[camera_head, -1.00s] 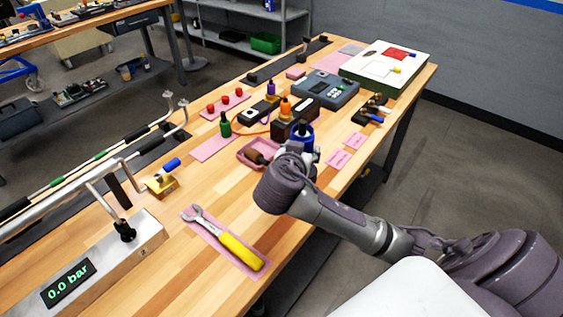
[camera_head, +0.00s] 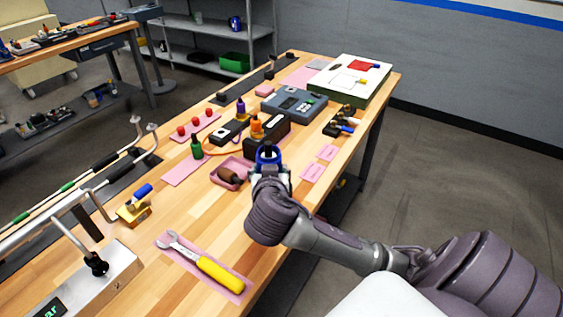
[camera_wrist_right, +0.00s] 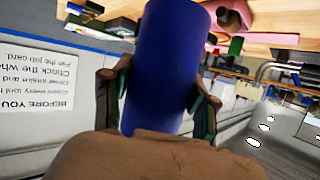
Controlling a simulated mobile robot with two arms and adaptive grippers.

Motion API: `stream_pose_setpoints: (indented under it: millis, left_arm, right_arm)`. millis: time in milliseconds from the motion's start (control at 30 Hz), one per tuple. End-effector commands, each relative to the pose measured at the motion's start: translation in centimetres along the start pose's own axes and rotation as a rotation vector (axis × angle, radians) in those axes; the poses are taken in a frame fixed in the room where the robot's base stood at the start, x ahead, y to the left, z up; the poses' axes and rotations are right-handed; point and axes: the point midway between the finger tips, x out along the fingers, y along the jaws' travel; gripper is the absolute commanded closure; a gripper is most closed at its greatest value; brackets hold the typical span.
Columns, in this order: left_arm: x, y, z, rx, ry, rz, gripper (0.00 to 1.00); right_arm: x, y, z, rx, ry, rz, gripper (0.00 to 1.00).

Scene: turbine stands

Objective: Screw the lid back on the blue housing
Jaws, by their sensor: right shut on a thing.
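The blue housing (camera_head: 268,153) shows in the head view as a blue ring with a dark opening facing up, in front of the black block. Its lower part is hidden by my right gripper. In the right wrist view it is a plain blue cylinder (camera_wrist_right: 168,65) between my two fingers. My right gripper (camera_head: 269,175) is shut on it; the fingers (camera_wrist_right: 160,98) touch both sides. I cannot tell whether it rests on the table. A brown round piece (camera_head: 229,176) lies in a pink tray left of it; I cannot tell if this is the lid. My left gripper is out of view.
The pink tray (camera_head: 238,163) sits close left of the housing. A black block (camera_head: 270,137) with an orange bottle (camera_head: 256,126) stands just behind. Pink cards (camera_head: 312,173) lie to the right. A yellow-handled wrench (camera_head: 219,274) lies at the front. Bare wood is left of my right wrist.

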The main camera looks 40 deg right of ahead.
Motion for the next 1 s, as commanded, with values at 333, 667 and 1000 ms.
stream_pose_setpoints:
  millis: [333, 667, 1000]
  left_arm:
    - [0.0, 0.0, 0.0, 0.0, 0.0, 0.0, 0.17]
    - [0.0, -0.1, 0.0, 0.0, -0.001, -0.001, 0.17]
    - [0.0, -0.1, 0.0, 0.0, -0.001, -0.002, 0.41]
  right_arm:
    - [-7.2, -7.0, 3.6, -0.181, -0.009, -0.449, 0.99]
    - [-10.2, -8.9, 4.3, -0.24, -0.01, -0.583, 0.99]
    - [-10.2, -8.9, 4.2, -0.24, -0.01, -0.581, 0.99]
